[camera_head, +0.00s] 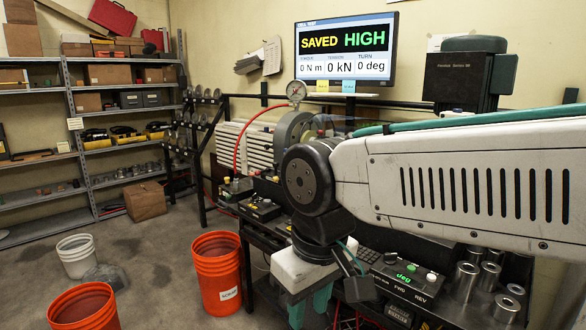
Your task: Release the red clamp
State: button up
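I cannot make out a red clamp in the head view; my arm hides part of the bench. My gripper (310,312) points down at the bottom of the picture, in front of the bench's near edge. Its teal fingers are partly cut off by the frame edge, and I cannot tell how far apart they are or whether they hold anything. A grey round machine head (293,130) with a pressure gauge (296,90) above it stands on the bench behind my arm.
A control box (407,278) and several metal sockets (465,280) lie right of my gripper. The monitor (345,50) reads "SAVED HIGH". Orange buckets (217,275) (82,308) and a white bucket (77,256) stand on the floor at left. Shelves (70,100) line the left wall.

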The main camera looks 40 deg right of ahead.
aim_at(258, 173)
jog(key=z, duration=0.4)
jog(key=i, duration=0.45)
jog(key=z, duration=0.35)
jog(key=k, duration=0.65)
jog(key=u, duration=0.85)
jog(key=i, duration=1.1)
jog(key=z, duration=0.5)
jog(key=i, duration=0.45)
jog(key=z, duration=0.55)
